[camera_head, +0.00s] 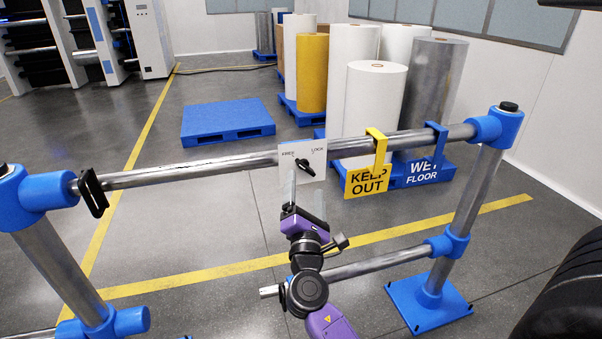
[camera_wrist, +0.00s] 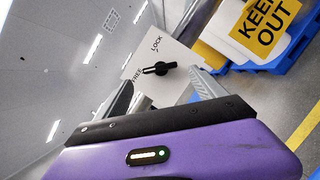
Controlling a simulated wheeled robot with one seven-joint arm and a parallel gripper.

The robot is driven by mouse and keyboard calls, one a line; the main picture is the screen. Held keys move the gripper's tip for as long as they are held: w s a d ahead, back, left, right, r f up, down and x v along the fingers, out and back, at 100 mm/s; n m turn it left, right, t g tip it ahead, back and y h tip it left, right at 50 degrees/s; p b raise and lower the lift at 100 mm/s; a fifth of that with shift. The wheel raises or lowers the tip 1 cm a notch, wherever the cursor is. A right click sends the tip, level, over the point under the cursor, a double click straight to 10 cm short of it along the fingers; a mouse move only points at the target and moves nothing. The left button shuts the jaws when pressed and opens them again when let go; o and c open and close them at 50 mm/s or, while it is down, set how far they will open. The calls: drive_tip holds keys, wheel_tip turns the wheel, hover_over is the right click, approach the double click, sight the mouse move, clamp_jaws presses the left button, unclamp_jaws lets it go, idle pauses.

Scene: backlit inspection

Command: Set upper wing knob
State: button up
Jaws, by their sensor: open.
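A black wing knob (camera_head: 304,166) sits on a white plate (camera_head: 288,151) marked FREE on the left and LOCK on the right. The plate is on the upper metal rail.
A yellow KEEP OUT sign (camera_head: 367,182) and a blue WET FLOOR sign (camera_head: 422,172) hang on the rail (camera_head: 230,161) to the right. A black clamp (camera_head: 92,192) is at its left. Rolls on blue pallets stand behind.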

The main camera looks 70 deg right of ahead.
sight(305, 167)
drive_tip(key=p+x, duration=0.1)
drive_tip(key=x, duration=0.4)
drive_tip(key=shift+w+d, duration=0.1)
drive_tip(key=shift+d, duration=0.2)
drive_tip(key=c, duration=1.4)
drive_tip(key=shift+o, duration=0.2)
